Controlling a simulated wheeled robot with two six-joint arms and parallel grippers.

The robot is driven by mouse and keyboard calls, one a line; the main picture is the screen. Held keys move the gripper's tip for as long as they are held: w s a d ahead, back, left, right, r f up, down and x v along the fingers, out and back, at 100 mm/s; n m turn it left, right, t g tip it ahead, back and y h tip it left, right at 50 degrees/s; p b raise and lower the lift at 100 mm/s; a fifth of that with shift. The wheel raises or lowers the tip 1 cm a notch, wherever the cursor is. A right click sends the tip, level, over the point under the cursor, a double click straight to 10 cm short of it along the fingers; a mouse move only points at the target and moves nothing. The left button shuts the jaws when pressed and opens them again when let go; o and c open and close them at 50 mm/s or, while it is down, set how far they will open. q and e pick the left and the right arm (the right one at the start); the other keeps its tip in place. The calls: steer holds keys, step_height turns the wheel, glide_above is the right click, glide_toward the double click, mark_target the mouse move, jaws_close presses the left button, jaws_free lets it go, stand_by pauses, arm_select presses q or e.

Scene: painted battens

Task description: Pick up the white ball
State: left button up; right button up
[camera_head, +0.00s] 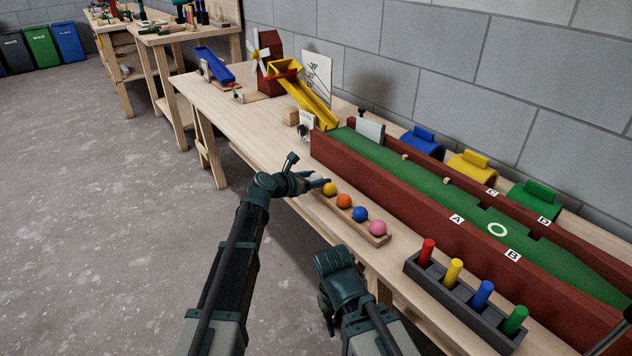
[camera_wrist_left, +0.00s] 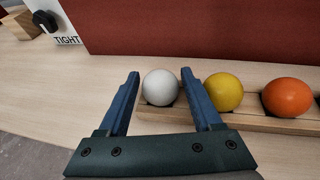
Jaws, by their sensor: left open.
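The white ball (camera_wrist_left: 160,87) shows in the left wrist view. It sits at the left end of a wooden ball rack (camera_wrist_left: 271,124), beside a yellow ball (camera_wrist_left: 224,91) and an orange ball (camera_wrist_left: 288,98). My left gripper (camera_wrist_left: 160,75) is open, with one finger on each side of the white ball; contact cannot be told. In the head view my left gripper (camera_head: 322,182) is at the rack's far end and hides the white ball. The rack (camera_head: 356,222) there also bears a blue ball (camera_head: 360,213) and a pink ball (camera_head: 378,228). My right gripper cannot be made out.
A red-walled green lane (camera_head: 400,165) runs behind the rack. A dark holder (camera_head: 455,298) with several coloured pegs stands at the front right. Bare tabletop lies left of the rack.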

mark_target(316, 173)
arm_select(q)
jaws_close()
steer(key=shift+r, duration=0.15)
step_height(316, 173, up, 2)
steer(key=shift+p, duration=1.15)
step_height(316, 173, up, 2)
steer(key=shift+r+p, duration=0.1)
steer(key=shift+p, duration=0.95)
steer(key=s, duration=0.2)
steer(key=shift+s+d+f+b, duration=0.2)
steer(key=shift+s+f+b, duration=0.1)
steer(key=shift+f, duration=0.05)
steer(key=s+d, duration=0.1)
steer(key=s, duration=0.3)
steer(key=s+d, duration=0.1)
steer(key=s, duration=0.3)
steer(key=s+r+p, duration=0.1)
steer(key=s, duration=0.4)
steer(key=shift+d+r, duration=0.1)
steer(key=shift+d, duration=0.3)
